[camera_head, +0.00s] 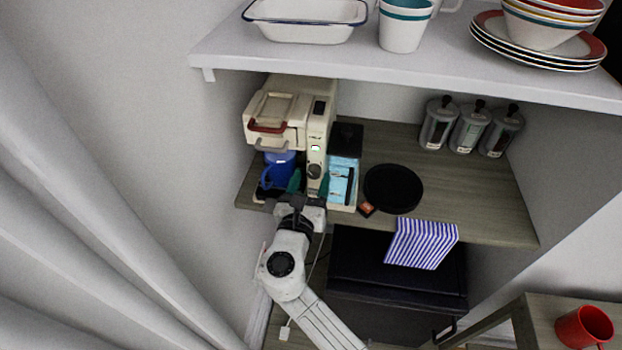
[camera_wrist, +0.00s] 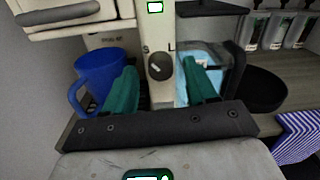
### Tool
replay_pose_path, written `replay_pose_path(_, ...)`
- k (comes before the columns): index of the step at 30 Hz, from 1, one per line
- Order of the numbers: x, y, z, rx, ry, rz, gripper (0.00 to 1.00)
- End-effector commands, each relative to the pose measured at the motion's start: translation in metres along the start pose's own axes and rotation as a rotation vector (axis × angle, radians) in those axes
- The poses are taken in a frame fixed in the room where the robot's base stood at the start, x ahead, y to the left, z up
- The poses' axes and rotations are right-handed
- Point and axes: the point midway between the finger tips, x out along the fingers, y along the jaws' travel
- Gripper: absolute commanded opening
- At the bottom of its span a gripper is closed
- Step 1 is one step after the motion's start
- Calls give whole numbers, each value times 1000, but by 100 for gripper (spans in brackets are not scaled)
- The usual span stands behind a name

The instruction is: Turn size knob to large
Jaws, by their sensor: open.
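The cream coffee machine (camera_head: 317,131) stands on the wooden shelf. Its dark round size knob (camera_head: 314,171) is on the front panel below a small green-lit display. In the wrist view the knob (camera_wrist: 160,67) sits between an S at its upper left and an L at its upper right. I cannot clearly tell which letter it points to. My gripper (camera_head: 309,184) is in front of the panel. Its two green fingers are spread, one on each side of the knob as seen in the wrist view (camera_wrist: 160,76), with nothing held. Contact with the knob does not show.
A blue mug (camera_wrist: 98,78) stands under the machine's left side, close to my left finger. A light-blue box (camera_head: 342,183) is close on the right. A black round plate (camera_head: 393,188) and striped cloth (camera_head: 423,243) lie further right. An upper white shelf (camera_head: 400,75) overhangs.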

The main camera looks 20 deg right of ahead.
Motion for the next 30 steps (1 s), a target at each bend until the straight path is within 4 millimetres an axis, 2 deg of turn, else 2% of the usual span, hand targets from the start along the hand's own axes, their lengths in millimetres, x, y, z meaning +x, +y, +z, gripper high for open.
replay_pose_path(11, 5, 0, 0, 0, 0, 0, 57)
replay_pose_path(27, 5, 0, 0, 0, 0, 0, 5)
replay_pose_path(30, 5, 0, 0, 1, 0, 0, 1)
